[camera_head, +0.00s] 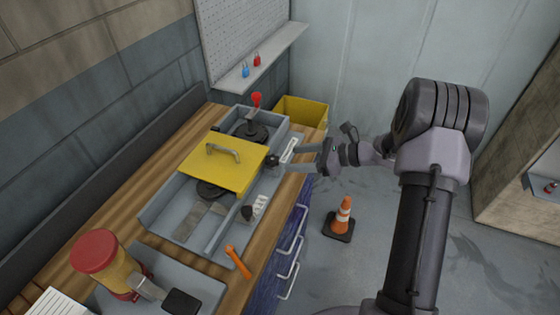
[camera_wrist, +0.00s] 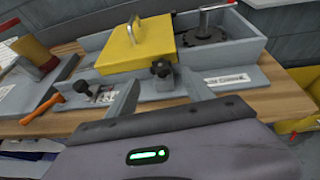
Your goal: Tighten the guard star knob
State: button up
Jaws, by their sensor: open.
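A black star knob (camera_head: 272,160) sits on the front face of the grey housing, beside the edge of the yellow guard plate (camera_head: 222,164). In the wrist view this knob (camera_wrist: 161,70) stands just beyond and between my finger ends. My gripper (camera_head: 288,159) is open and empty, with its fingers pointing at the knob and spread to either side of it. In the wrist view my gripper (camera_wrist: 162,84) shows no contact with the knob. A second black knob (camera_head: 247,213) is further along the front, by a label. The yellow guard has a grey handle and lies flat.
An orange-handled tool (camera_head: 238,262) lies near the bench's front edge. A yellow bin (camera_head: 302,112) is at the bench's far end, and a traffic cone (camera_head: 341,217) stands on the floor.

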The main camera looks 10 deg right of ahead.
aim_at(278, 162)
jog(key=x, duration=0.6)
jog(key=shift+r+b, duration=0.1)
jog(key=shift+b, duration=0.3)
grip_shut()
jog(key=b, duration=0.1)
jog(key=m+t+b, duration=0.1)
jog(key=b, duration=0.1)
jog(key=shift+s+a+f+m+t+h, duration=0.1)
jog(key=shift+f+m+t+h, duration=0.2)
jog(key=shift+f+h, duration=0.1)
jog(key=m+t+h+b, duration=0.1)
jog(key=b, duration=0.2)
jog(key=shift+s+a, duration=0.15)
jog(key=m+b, duration=0.1)
jog(key=m+t+h+b, duration=0.1)
jog(key=b, duration=0.1)
jog(key=shift+s+a+r+h, duration=0.1)
jog(key=shift+s+r+h, duration=0.05)
jog(key=shift+r+h, duration=0.15)
jog(key=shift+r+t, duration=0.15)
jog(key=shift+t, duration=0.15)
